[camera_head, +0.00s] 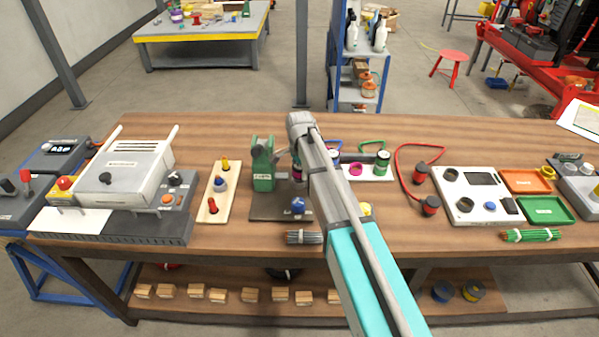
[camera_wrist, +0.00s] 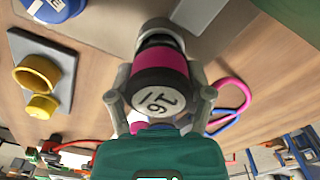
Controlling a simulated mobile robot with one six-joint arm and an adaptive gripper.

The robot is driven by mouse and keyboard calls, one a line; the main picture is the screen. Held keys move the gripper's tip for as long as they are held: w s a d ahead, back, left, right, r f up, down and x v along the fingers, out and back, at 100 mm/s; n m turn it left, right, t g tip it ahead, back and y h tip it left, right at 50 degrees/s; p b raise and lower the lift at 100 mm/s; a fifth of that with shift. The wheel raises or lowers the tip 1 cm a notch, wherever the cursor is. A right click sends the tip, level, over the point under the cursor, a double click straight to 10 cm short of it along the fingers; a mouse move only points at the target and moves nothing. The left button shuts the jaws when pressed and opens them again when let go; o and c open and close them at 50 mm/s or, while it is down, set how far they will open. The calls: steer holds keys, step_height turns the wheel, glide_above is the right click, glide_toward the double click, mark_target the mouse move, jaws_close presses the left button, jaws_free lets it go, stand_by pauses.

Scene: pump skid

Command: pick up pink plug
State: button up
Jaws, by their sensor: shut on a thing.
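The pink plug (camera_wrist: 163,68) is a black cylinder with a pink band and a numbered pale end. In the wrist view my gripper (camera_wrist: 160,84) has one finger on each side of it and is shut on it. The plug's far end meets a grey round part near the dark plate (camera_wrist: 203,22); I cannot tell whether it is seated there or clear. In the head view my arm hides most of the plug and gripper; only a bit of pink shows beside the arm, over the dark plate (camera_head: 265,209).
A green block-shaped device (camera_head: 263,170) stands close on the left, and a blue-capped part (camera_head: 298,205) sits in front. A white panel with a pink ring (camera_head: 356,169) and a green-banded plug (camera_head: 382,163) lies right of my arm. Cables loop behind.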

steer(key=shift+r+p, duration=1.45)
steer(key=shift+r, duration=0.1)
steer(key=s+d+r+p, duration=0.3)
steer(key=s+r+p, duration=0.6)
steer(key=s, duration=0.4)
steer(key=shift+s+d+r+p, duration=0.15)
steer(key=shift+s+r+p, duration=0.15)
steer(key=shift+r+p, duration=0.1)
